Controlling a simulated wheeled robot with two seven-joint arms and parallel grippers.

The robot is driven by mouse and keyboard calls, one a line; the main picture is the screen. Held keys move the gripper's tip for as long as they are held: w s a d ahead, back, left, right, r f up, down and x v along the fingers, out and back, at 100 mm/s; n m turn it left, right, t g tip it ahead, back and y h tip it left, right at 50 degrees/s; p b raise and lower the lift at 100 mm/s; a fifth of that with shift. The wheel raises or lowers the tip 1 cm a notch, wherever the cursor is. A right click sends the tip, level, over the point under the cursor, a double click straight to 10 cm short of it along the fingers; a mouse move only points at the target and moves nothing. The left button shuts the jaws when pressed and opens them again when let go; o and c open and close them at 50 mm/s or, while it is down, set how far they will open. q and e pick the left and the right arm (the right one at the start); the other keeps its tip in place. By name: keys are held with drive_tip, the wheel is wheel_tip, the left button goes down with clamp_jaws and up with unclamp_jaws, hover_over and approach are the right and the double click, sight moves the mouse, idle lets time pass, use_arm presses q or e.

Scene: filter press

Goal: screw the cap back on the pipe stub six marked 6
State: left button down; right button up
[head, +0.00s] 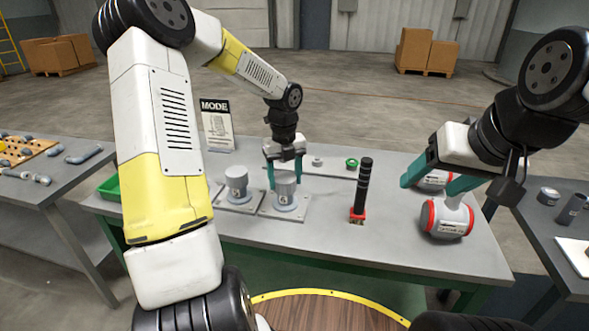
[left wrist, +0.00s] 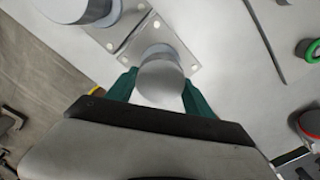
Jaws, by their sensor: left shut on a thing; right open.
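The grey cap (head: 285,179) is between the green fingers of my left gripper (head: 284,172), which is shut on it. It is upright at the top of the grey pipe stub (head: 284,198) that seems marked 6, on a square plate. I cannot tell whether the cap touches the stub or how far it is screwed on. In the left wrist view the cap (left wrist: 160,84) sits between both fingers (left wrist: 160,92) and hides most of the stub. My right gripper (head: 432,179) is open and empty over the table's right side, near red-and-white containers (head: 447,218).
Another capped stub (head: 237,183) stands on a plate close to the left. A black-handled tool (head: 361,188) stands upright right of the stub. A green ring (head: 351,163) lies behind it. A MODE sign (head: 217,123) stands at the back left. The table front (head: 310,232) is clear.

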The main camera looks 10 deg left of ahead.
use_arm(q)
drive_tip(key=shift+a, duration=0.1)
drive_tip(key=shift+c, duration=1.6)
unclamp_jaws()
wheel_tip(320, 180, up, 8)
drive_tip(key=shift+f, duration=0.25)
drive_tip(key=s+d+r+n+t+h, duration=0.1)
drive_tip(key=s+r+n+t, duration=0.2)
drive_tip(key=s+n, duration=0.9)
drive_tip(key=s+d+r+n+t+h, duration=0.1)
drive_tip(key=s+r+n+t, duration=0.2)
drive_tip(key=s+r+n, duration=0.6)
drive_tip(key=s+n, duration=0.3)
drive_tip(key=n, duration=0.5)
drive_tip(key=shift+d+r, duration=0.15)
